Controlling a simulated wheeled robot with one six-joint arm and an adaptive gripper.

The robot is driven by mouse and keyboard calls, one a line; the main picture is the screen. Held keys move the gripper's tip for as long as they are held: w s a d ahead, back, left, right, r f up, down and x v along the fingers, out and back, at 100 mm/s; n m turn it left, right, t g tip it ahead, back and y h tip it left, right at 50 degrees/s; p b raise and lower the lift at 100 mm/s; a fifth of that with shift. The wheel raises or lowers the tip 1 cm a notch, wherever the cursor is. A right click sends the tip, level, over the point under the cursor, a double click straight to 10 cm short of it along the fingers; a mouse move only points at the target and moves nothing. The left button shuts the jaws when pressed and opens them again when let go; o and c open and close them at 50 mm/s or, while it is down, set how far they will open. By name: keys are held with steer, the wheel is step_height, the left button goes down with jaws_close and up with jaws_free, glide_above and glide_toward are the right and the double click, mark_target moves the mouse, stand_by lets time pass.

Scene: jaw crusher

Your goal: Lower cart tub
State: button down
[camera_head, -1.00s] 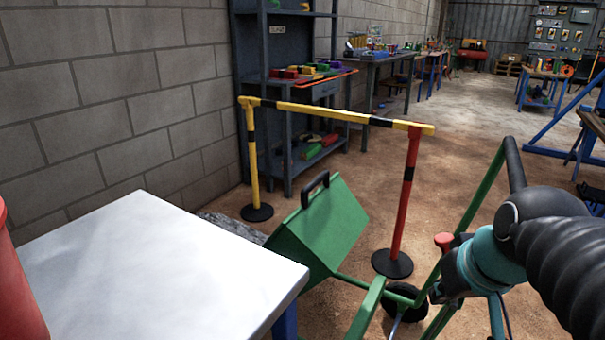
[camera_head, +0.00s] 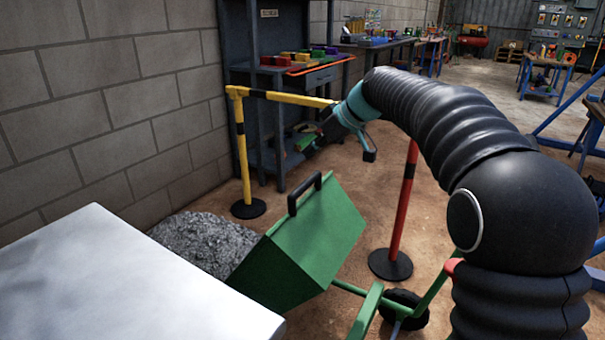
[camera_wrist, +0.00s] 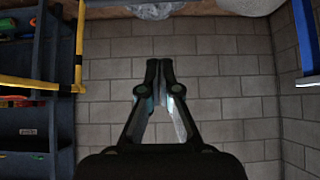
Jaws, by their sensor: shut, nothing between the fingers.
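The green cart tub (camera_head: 318,237) is tilted over toward the left, with its black handle (camera_head: 305,190) on the upper side. A grey gravel heap (camera_head: 205,243) lies beside it by the wall. The green cart frame (camera_head: 368,312) and a black wheel (camera_head: 407,308) show at the bottom. My gripper (camera_head: 318,138) is up beyond the tub and above its handle, apart from it, near the yellow bar. In the wrist view my gripper (camera_wrist: 160,65) has its fingertips together with nothing between them, facing the block wall. The tub cannot be made out in the wrist view.
A barrier with a yellow post (camera_head: 243,155), a red post (camera_head: 401,215) and a striped bar (camera_head: 285,97) stands behind the tub. A white table (camera_head: 130,275) is at the front left. A dark shelf (camera_head: 265,40) stands behind the barrier.

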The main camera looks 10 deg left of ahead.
steer(key=a+f, duration=0.1)
steer(key=f, duration=0.2)
steer(key=w+a+f, duration=0.1)
steer(key=f, duration=0.2)
steer(key=a+f, duration=0.1)
steer(key=f, duration=0.2)
steer(key=shift+w+a, duration=0.1)
steer(key=shift+w, duration=0.1)
stand_by(0.3)
